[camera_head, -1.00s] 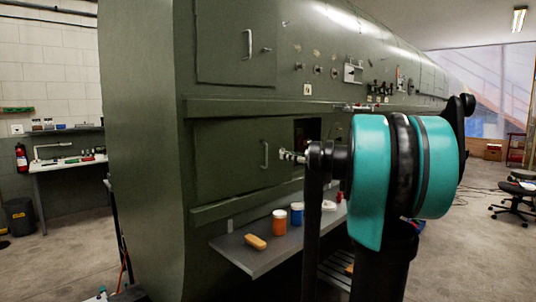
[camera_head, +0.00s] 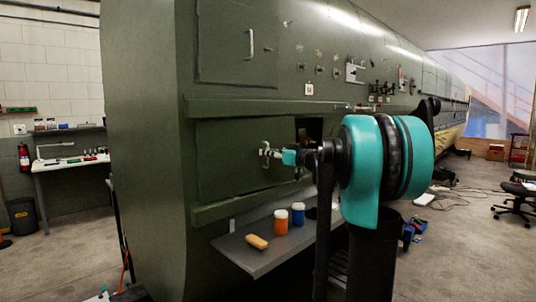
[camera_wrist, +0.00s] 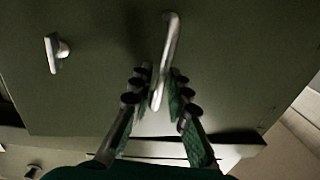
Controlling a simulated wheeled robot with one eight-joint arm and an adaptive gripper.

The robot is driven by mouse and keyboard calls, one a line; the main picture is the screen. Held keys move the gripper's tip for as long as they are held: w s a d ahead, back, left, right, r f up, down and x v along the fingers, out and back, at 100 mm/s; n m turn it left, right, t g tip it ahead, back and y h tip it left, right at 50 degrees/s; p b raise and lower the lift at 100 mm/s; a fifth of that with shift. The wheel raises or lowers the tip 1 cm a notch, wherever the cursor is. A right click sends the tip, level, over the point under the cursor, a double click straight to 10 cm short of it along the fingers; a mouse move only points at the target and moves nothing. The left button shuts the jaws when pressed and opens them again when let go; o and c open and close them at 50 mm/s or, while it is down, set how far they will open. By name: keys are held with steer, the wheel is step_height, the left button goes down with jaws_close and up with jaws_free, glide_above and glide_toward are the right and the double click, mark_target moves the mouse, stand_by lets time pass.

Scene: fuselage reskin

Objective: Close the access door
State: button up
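The access door (camera_head: 225,150) is a green panel low on the fuselage side, with a dark opening (camera_head: 312,128) at its right. Its silver bar handle (camera_head: 265,163) is partly covered by my gripper (camera_head: 273,153). In the wrist view, the handle (camera_wrist: 168,50) reaches down between the spread fingers of my gripper (camera_wrist: 158,92). The fingers look open around it, with no clear grip seen. A small silver latch (camera_wrist: 56,53) is at the left of the door surface in the wrist view.
A grey shelf (camera_head: 240,262) below the door bears a tan block (camera_head: 257,241), an orange jar (camera_head: 281,222) and a blue jar (camera_head: 298,214). An upper panel (camera_head: 225,45) has its own handle. Rails run above and below the door.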

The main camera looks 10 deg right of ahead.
mark_target(263, 165)
jaws_close()
steer(key=shift+w+a+n+g+y, duration=0.35)
steer(key=shift+w+g+y, duration=0.05)
steer(key=shift+w, duration=0.35)
steer(key=shift+w+a+n+g+y, duration=0.35)
steer(key=shift+w+g+y, duration=0.05)
steer(key=shift+w, duration=0.35)
steer(key=shift+r, duration=0.1)
jaws_free()
steer(key=shift+w, duration=0.1)
steer(key=shift+a, duration=0.1)
steer(key=v, duration=1.2)
